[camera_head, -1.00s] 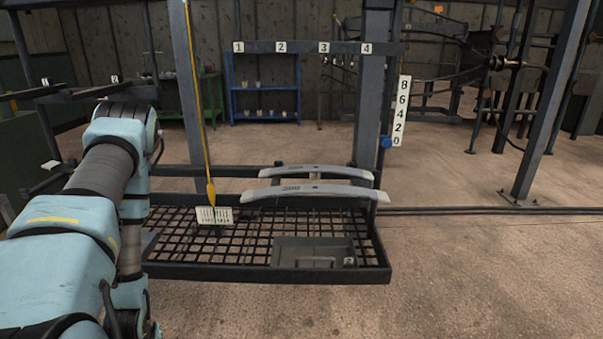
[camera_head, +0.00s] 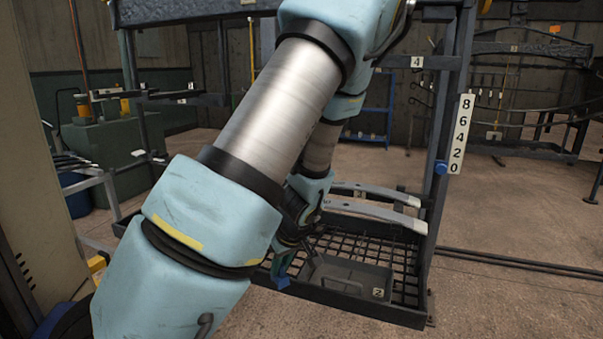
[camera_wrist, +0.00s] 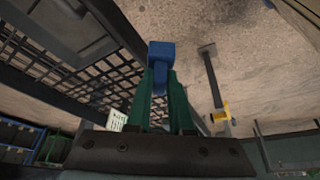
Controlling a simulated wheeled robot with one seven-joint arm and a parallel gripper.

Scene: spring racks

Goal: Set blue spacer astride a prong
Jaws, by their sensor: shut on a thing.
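The blue spacer (camera_wrist: 161,54) is a small block with a narrower part hanging below it. It sits between the green fingertips of my gripper (camera_wrist: 163,78) in the wrist view. In the head view my gripper (camera_head: 282,266) points down at the front edge of the mesh shelf, left of a grey tray, with a little blue at its tip. My gripper is shut on the spacer. The dark rail (camera_head: 440,62) with label 4 shows at the upper right; my arm hides its other labels. I cannot clearly make out a prong.
Two grey curved leaf springs (camera_head: 375,211) lie across the mesh shelf (camera_head: 345,301). The grey tray (camera_head: 350,274), labelled 2, stands at its front. A numbered scale (camera_head: 460,134) with a blue knob (camera_head: 441,168) is on the right post. Open floor lies to the right.

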